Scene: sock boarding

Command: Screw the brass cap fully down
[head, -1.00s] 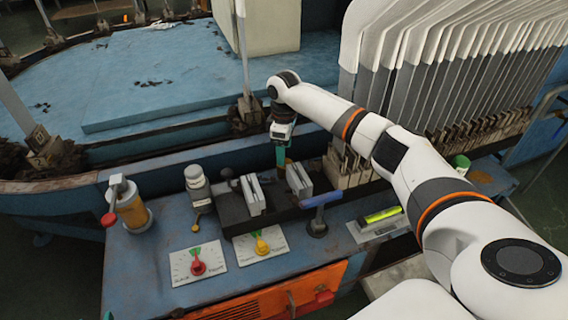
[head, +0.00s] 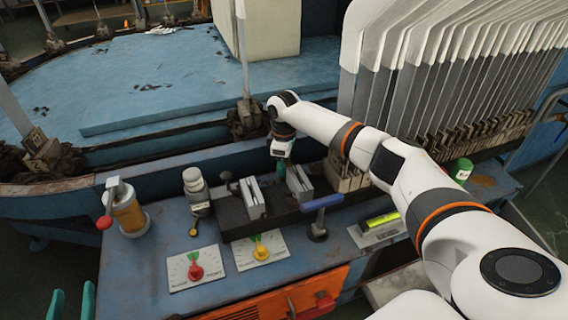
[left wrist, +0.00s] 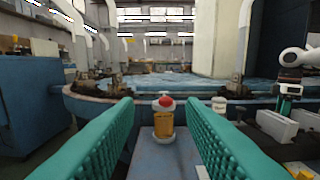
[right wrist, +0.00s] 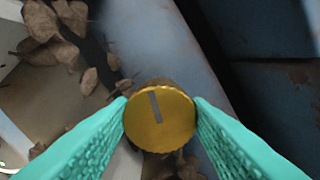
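The brass cap (right wrist: 159,118) is round with a grey mark across part of its face. In the right wrist view it sits between the fingertips of my right gripper (right wrist: 160,104), which touch its two sides. In the head view my right gripper (head: 282,172) is low behind the grey blocks, and the cap is hidden there. How far down the cap sits cannot be seen. My left gripper (head: 72,303) is at the lower left, off the bench front. In the left wrist view (left wrist: 160,125) its fingers are wide apart and empty.
On the bench (head: 130,270) stand an amber jar (head: 130,213) with a red knob, a grey cylinder (head: 195,185), grey blocks (head: 252,200), a blue-handled tool (head: 320,210) and two dial plates (head: 255,251). Tall boards (head: 430,100) crowd the right. Brown leaves (right wrist: 45,45) lie near the cap.

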